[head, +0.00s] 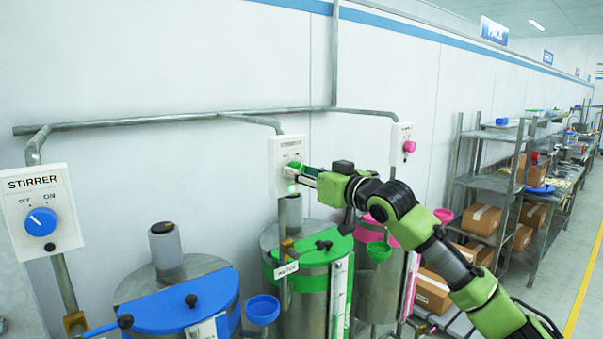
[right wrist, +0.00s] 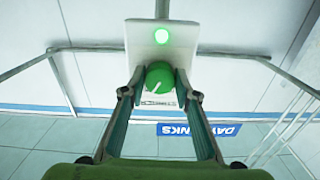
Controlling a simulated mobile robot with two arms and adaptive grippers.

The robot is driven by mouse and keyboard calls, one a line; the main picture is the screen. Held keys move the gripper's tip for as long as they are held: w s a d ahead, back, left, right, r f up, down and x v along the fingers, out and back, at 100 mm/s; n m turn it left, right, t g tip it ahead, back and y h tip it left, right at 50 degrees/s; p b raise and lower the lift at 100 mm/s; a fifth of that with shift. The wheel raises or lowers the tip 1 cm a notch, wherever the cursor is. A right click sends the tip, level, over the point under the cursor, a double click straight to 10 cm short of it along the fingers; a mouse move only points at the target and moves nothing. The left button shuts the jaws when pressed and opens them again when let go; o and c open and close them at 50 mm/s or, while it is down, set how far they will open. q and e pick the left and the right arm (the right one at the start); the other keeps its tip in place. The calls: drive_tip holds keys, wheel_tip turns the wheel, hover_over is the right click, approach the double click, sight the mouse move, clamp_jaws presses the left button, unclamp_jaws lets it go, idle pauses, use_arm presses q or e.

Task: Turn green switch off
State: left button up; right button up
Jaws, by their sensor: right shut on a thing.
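The green switch knob (right wrist: 160,75) sits on a white wall plate (right wrist: 145,52) in the right wrist view, with a round green lamp (right wrist: 162,36) lit on the plate. The knob has a short white pointer line slanting down to the left in that view. My right gripper (right wrist: 158,80) has its two fingers on either side of the knob, shut on it. In the head view the right gripper (head: 301,172) reaches the same plate (head: 288,150) from the right and mostly hides the knob. My left gripper is not in view.
A blue stirrer switch (head: 41,222) is on the left and a pink switch (head: 409,147) on the right. Drums with blue (head: 190,302), green (head: 320,250) and pink lids stand below. Metal shelves (head: 490,183) with boxes stand at right, beside open floor.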

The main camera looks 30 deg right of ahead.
drive_tip(key=n+p, duration=0.2)
drive_tip(key=n, duration=0.1)
drive_tip(key=n+p, duration=0.2)
drive_tip(key=shift+r+n, duration=0.2)
drive_tip(key=shift+n, duration=0.2)
drive_tip(key=n+p, duration=0.2)
drive_tip(key=n, duration=0.1)
drive_tip(key=shift+f+n+p, duration=0.1)
drive_tip(key=shift+n+p, duration=0.75)
drive_tip(key=shift+n, duration=0.75)
drive_tip(key=o, duration=1.1)
drive_tip(key=shift+f, duration=0.1)
